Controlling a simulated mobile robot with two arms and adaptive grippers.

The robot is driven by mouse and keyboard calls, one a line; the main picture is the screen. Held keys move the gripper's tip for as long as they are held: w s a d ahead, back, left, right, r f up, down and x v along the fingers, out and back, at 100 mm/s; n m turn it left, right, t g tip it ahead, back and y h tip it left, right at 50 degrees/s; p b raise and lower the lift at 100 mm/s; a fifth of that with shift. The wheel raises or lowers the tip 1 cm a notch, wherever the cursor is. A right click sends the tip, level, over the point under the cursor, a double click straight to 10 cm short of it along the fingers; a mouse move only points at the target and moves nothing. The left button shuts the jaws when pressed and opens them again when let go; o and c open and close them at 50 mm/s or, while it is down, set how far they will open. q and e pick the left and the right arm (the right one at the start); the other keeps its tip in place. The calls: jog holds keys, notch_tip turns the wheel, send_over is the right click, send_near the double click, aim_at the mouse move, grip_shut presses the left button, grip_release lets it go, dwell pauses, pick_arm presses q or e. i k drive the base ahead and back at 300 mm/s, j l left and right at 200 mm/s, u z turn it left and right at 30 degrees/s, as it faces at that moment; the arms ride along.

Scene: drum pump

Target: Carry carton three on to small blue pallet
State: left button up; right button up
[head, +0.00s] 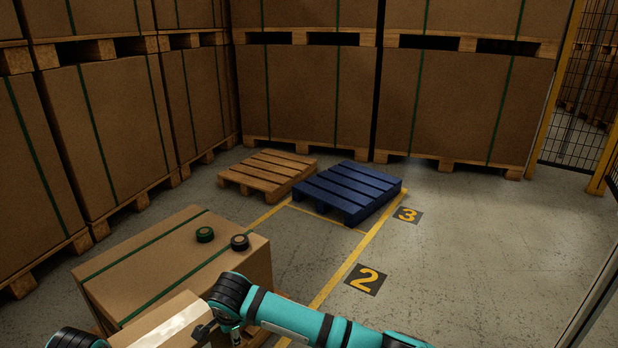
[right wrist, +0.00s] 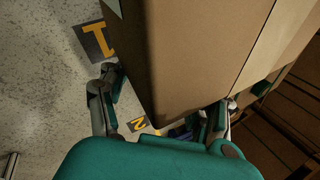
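The small blue pallet (head: 345,190) lies empty on the floor in the head view, beside a floor mark 3. A brown carton with a pale tape strip (head: 165,325) is at the bottom of the head view, partly cut off. In the right wrist view a brown carton (right wrist: 195,50) fills the upper middle, close to my right gripper. My right gripper (right wrist: 165,115) has its fingers spread around the carton's near corner; contact is unclear. In the head view its wrist is at the carton's right side. Only a dark joint of my left arm shows at bottom left; its gripper is hidden.
A larger carton with green straps (head: 180,265) stands beyond the taped carton, with green (head: 205,235) and black (head: 240,242) rolls on top. An empty wooden pallet (head: 268,175) lies left of the blue pallet. Stacked cartons line the back and left. The floor at right is clear.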

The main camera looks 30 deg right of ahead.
aim_at(345, 185)
jog(key=i+l+z, duration=0.1)
jog(key=z, duration=0.2)
jog(key=i+l+z, duration=0.1)
jog(key=z, duration=0.15)
jog(key=i+l+z, duration=0.25)
jog(key=z, duration=0.2)
jog(key=i+z, duration=0.85)
jog(key=i+l+u, duration=0.1)
jog(key=i, duration=0.3)
jog(key=i+l, duration=0.15)
jog(key=i, duration=0.25)
jog(key=i+l+u, duration=0.15)
jog(key=i, duration=0.25)
jog(key=i+j+u, duration=0.25)
jog(key=i+u, duration=0.15)
jog(key=i, duration=0.25)
jog(key=i+u, duration=0.4)
jog(key=i, duration=0.3)
jog(key=i+j+z, duration=0.55)
jog(key=j, duration=0.25)
jog(key=i, duration=0.05)
